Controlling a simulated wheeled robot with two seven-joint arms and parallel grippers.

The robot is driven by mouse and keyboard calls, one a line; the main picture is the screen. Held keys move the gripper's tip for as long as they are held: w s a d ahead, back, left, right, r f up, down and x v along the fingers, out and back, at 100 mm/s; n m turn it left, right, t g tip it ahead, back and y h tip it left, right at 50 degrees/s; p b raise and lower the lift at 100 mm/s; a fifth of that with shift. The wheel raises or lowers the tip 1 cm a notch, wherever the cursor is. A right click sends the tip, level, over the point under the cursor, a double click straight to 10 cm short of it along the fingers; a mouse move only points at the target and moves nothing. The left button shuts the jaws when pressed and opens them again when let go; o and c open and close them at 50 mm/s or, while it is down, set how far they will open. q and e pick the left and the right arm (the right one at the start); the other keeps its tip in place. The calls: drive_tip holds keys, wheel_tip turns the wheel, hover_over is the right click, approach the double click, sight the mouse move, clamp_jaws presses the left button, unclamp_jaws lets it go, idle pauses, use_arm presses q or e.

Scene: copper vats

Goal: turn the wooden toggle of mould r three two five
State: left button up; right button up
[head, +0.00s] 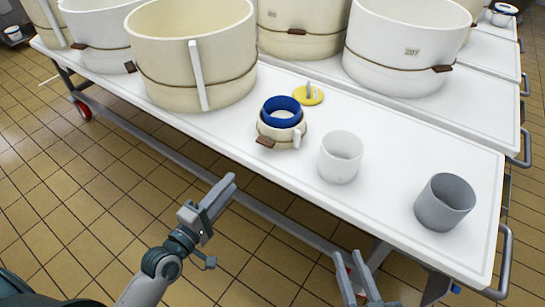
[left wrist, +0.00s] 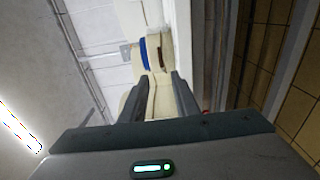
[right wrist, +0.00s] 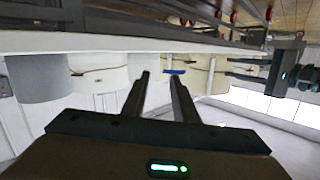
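I cannot read r325 on any mould. The small cream mould (head: 282,131) stands on the white table with a blue ring (head: 283,111) in its top and a brown wooden toggle (head: 265,142) at its front left. Larger moulds have brown toggles too; one at the back right (head: 398,72) has a toggle (head: 443,68) and a label seeming to read 307. My left gripper (head: 222,193) is open and empty, in front of the table edge, left of the small mould. My right gripper (head: 357,264) is open and empty, in front of the table, below the white cup.
A white cup (head: 340,157) and a grey cup (head: 444,202) stand right of the small mould. A yellow disc (head: 308,95) lies behind it. A large cream mould (head: 193,56) stands at the left. The table (head: 390,160) has bare room between the cups and back moulds.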

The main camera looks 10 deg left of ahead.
sight(265, 142)
use_arm(q)
drive_tip(key=shift+w, duration=0.15)
